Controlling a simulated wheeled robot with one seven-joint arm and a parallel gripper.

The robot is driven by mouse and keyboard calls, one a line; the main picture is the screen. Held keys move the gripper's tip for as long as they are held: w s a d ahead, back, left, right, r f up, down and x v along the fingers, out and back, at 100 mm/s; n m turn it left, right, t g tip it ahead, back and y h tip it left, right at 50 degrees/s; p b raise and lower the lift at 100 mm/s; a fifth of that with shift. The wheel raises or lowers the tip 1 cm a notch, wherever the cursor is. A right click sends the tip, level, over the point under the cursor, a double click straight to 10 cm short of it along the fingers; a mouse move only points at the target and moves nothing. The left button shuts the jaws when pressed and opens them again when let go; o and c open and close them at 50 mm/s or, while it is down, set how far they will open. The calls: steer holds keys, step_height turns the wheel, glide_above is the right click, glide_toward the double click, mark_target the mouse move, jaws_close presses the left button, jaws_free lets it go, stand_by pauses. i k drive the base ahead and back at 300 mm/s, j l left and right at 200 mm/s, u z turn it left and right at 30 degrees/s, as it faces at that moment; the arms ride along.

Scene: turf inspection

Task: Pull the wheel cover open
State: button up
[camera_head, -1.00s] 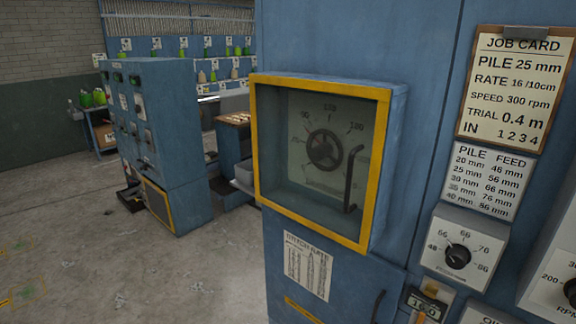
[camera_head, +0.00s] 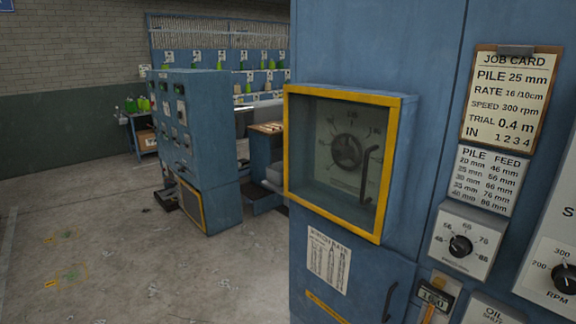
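The wheel cover (camera_head: 390,170) is a clear panel in a yellow frame on the front of a blue cabinet. It is shut. Its dark upright handle (camera_head: 368,172) is on the right side of the panel. Behind the panel I see a dark round wheel (camera_head: 346,152) with a numbered dial around it. My gripper is not in view.
Right of the cover are a job card (camera_head: 511,97), a pile feed chart (camera_head: 487,180), a pile knob (camera_head: 460,246) and an RPM knob (camera_head: 565,278). Another blue cabinet (camera_head: 195,150) stands at the left. The concrete floor (camera_head: 100,235) at the left is mostly clear.

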mark_target(394, 103)
steer(key=i+j+u, duration=0.25)
steer(key=j, duration=0.25)
steer(key=i+j+u, duration=0.35)
steer(key=j+z, duration=0.1)
steer(key=i+j, duration=0.05)
